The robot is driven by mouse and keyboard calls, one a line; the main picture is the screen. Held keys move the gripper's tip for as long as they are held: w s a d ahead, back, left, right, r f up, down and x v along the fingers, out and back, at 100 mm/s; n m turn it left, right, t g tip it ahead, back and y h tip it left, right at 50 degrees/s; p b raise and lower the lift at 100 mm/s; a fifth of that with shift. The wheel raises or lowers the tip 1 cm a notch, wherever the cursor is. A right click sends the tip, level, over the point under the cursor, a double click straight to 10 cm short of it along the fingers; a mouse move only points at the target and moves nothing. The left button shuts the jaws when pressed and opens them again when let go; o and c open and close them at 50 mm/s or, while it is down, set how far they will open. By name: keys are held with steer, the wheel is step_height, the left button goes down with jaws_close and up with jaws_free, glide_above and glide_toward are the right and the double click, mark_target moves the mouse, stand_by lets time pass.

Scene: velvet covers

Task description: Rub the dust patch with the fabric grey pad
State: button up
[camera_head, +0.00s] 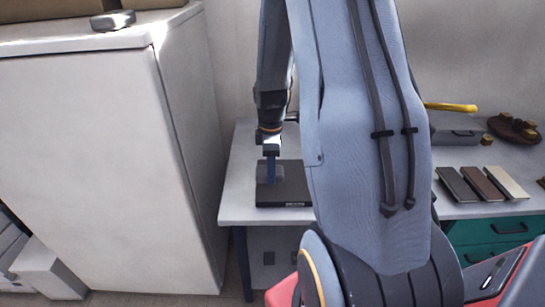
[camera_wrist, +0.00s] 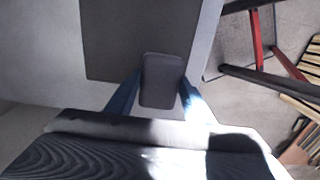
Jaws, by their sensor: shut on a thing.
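My gripper (camera_head: 270,170) points down over a dark flat board (camera_head: 292,192) on the worktable, partly behind my arm. In the wrist view, its two blue fingers (camera_wrist: 161,88) are shut on the grey pad (camera_wrist: 162,68), a small rounded rectangle held between them. The dark board (camera_wrist: 108,45) also shows behind the pad in the wrist view. The pad is at or just above the board; I cannot tell whether they touch. I cannot make out a distinct dust patch in either view.
A tall white cabinet (camera_head: 85,165) stands close left of the worktable (camera_head: 238,185). Right of my arm, three swatches (camera_head: 483,183) in dark grey, brown and cream lie on a bench above green drawers (camera_head: 490,230). A yellow-handled tool (camera_head: 452,107) and brown round object (camera_head: 513,127) lie behind.

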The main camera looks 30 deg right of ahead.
steer(key=shift+r+p, duration=0.95)
steer(key=shift+r, duration=0.5)
